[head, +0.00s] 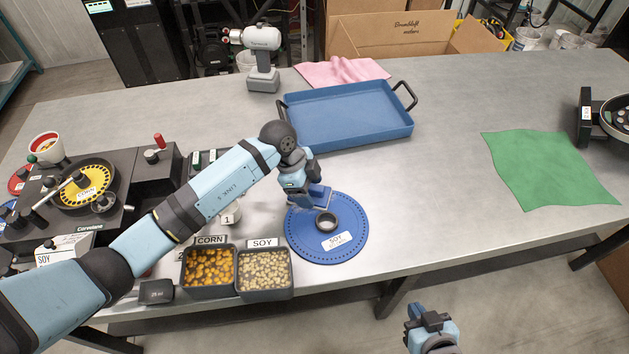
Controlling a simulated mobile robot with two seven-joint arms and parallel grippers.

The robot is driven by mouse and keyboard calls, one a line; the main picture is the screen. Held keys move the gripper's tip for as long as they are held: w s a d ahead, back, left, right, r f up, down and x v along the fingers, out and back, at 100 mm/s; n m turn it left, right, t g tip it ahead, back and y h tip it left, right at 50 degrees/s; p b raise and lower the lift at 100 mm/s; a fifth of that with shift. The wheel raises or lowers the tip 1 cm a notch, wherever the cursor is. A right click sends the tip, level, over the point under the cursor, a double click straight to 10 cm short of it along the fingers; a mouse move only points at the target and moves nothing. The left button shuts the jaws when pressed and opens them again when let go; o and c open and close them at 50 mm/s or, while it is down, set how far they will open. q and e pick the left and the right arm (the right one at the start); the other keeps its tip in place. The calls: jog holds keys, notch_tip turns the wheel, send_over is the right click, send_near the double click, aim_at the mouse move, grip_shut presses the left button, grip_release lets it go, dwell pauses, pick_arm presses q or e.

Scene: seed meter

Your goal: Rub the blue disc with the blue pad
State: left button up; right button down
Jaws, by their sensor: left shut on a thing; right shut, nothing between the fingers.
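The blue disc (352,222) lies flat near the table's front edge. It has small holes along its rim, a white SOY label and a dark ring-shaped hub (327,222) at its middle. My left gripper (311,195) is shut on the blue pad (319,192), at the disc's far left edge. The gripper and pad hide part of that edge. I cannot tell whether the pad touches the disc. My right gripper (428,318) is shut and empty, low in the view, in front of the table and away from the disc.
Bins of corn (209,270) and soy (264,270) stand left of the disc. A blue tray (345,115) with black handles lies behind it. A green cloth (548,168) lies to the right, with bare table (425,185) between. A seed meter (90,205) stands at left.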

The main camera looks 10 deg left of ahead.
aim_at(292, 211)
pick_arm(q)
jog(key=shift+s+a+r+p, duration=0.1)
jog(key=shift+s+a+p, duration=0.5)
jog(key=shift+a+p, duration=0.15)
jog(key=shift+s+a+r+p, duration=0.1)
jog(key=shift+s+a+p, duration=0.5)
jog(key=shift+a, duration=0.15)
jog(key=shift+s+a+f+p, duration=0.1)
jog(key=shift+s+a+p, duration=0.4)
jog(key=shift+a, duration=0.15)
jog(key=shift+s+a+f, duration=0.15)
jog(key=shift+s+a, duration=0.2)
jog(key=shift+a, duration=0.05)
jog(key=shift+s+a+p, duration=0.8)
jog(key=shift+a+p, duration=0.2)
jog(key=shift+p, duration=0.25)
jog(key=shift+s+a+p, duration=0.35)
jog(key=shift+s+a, duration=0.05)
jog(key=shift+a, duration=0.1)
